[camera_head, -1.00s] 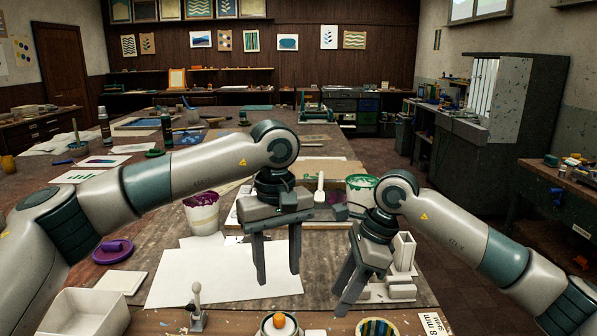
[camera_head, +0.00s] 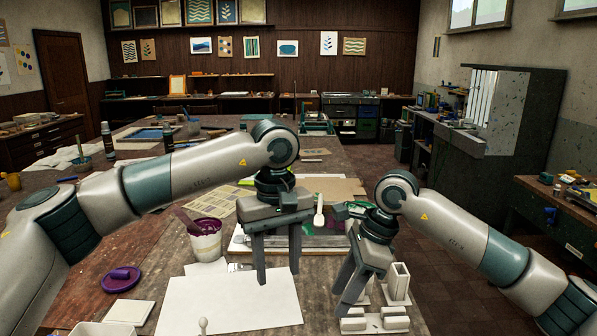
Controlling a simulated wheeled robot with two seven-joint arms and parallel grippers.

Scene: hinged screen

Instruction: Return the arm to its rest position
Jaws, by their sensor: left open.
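My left gripper (camera_head: 278,272) hangs in the middle of the view, fingers apart and pointing down. It is empty, above the large white sheet (camera_head: 228,302) in the picture. My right gripper (camera_head: 346,290) is to its right, tilted down and left; it is seen obliquely, so its finger gap is unclear. No object shows in it. Behind the grippers lies a flat framed board (camera_head: 252,243) with purple and green patches, partly hidden by both grippers. A white-handled tool (camera_head: 318,208) stands out above it.
A purple-stained pot (camera_head: 206,240) stands left of my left gripper. A purple lid (camera_head: 121,279) and a white tile (camera_head: 130,312) lie further left. White block-like parts (camera_head: 397,285) are beside my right gripper. The floor (camera_head: 440,250) right of the table is open.

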